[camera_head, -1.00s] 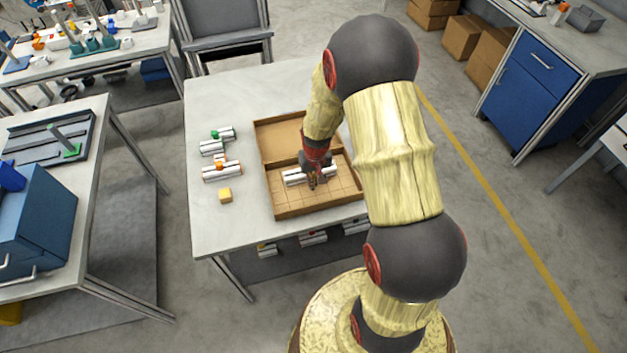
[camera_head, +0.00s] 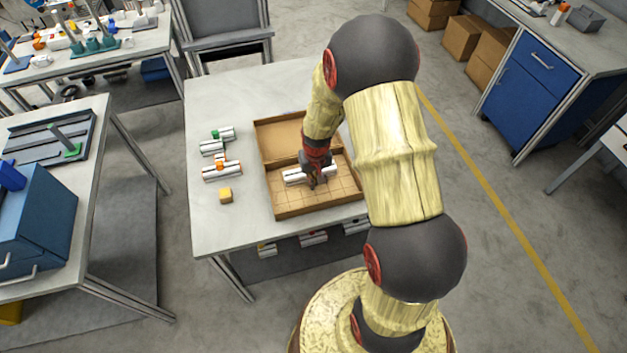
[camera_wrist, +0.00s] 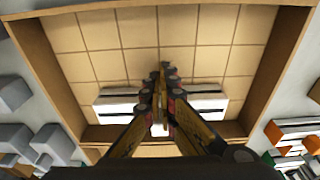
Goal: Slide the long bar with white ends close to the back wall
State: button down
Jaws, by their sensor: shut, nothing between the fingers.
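The long bar with white ends (camera_head: 293,178) lies crosswise in the gridded front compartment of the brown tray (camera_head: 273,190), close to the divider behind it. In the wrist view its white ends (camera_wrist: 207,107) show on either side of my fingers, and its middle is hidden behind them. My gripper (camera_head: 313,183) is shut and points down into the tray at the middle of the bar, on the bar's front side. In the wrist view the closed fingertips (camera_wrist: 166,72) appear over the gridded floor. I cannot tell whether they touch the bar.
The tray's plain rear compartment (camera_head: 278,135) looks empty. White-and-dark bars with a green part (camera_head: 215,134) and an orange part (camera_head: 220,167), and a yellow block (camera_head: 225,195), stand on the table left of the tray. The gridded floor in front of the bar is clear.

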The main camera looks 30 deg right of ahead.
jog(key=shift+w+d, duration=0.2)
jog(key=shift+w, duration=0.5)
jog(key=shift+w+d, duration=0.25)
jog(key=shift+w, duration=0.5)
jog(key=shift+w+d, duration=0.2)
jog(key=shift+w, duration=0.5)
jog(key=shift+s+a, duration=0.15)
jog(key=shift+s, duration=0.4)
jog(key=shift+s+a, duration=0.15)
jog(key=shift+s, duration=0.4)
notch_tip(320, 180, up, 6)
jog(key=p, duration=0.4)
